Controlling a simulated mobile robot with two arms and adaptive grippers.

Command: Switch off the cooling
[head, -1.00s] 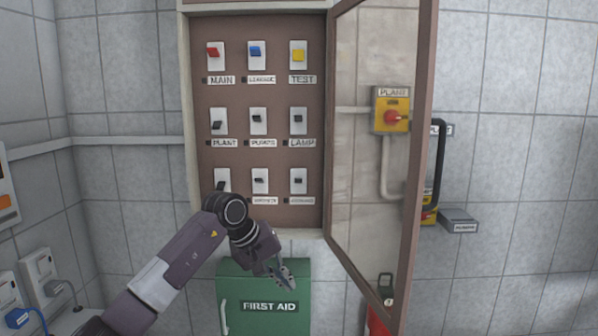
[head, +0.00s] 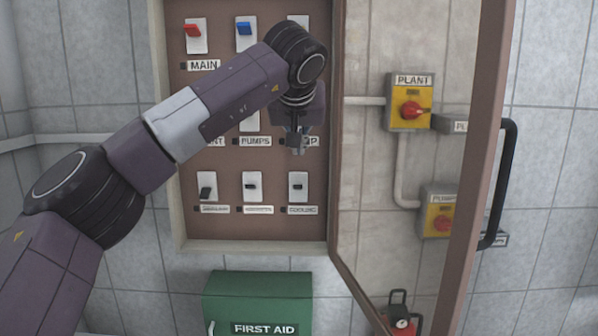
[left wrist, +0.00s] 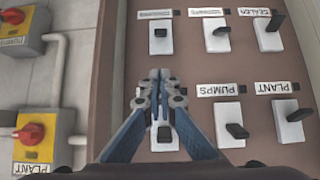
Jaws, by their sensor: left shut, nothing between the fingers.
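The cooling switch (head: 298,187) is a black toggle on a white plate, at the right end of the bottom row in the brown switch panel. Its label (head: 298,210) is just below. In the upside-down left wrist view, the same switch (left wrist: 160,37) is at the top left. I cannot tell its on or off position. My left gripper (head: 298,148) is shut and empty, pointing down just above that switch in front of the lamp switch. In the left wrist view its fingertips (left wrist: 160,78) are together, apart from the cooling switch. My right gripper is not in view.
Other switches surround it, including the middle bottom switch (head: 250,187) and pumps (left wrist: 230,125). The open glass door's frame (head: 470,190) stands to the right. Behind it are yellow boxes with red knobs (head: 410,110). A green first aid box (head: 258,290) hangs below.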

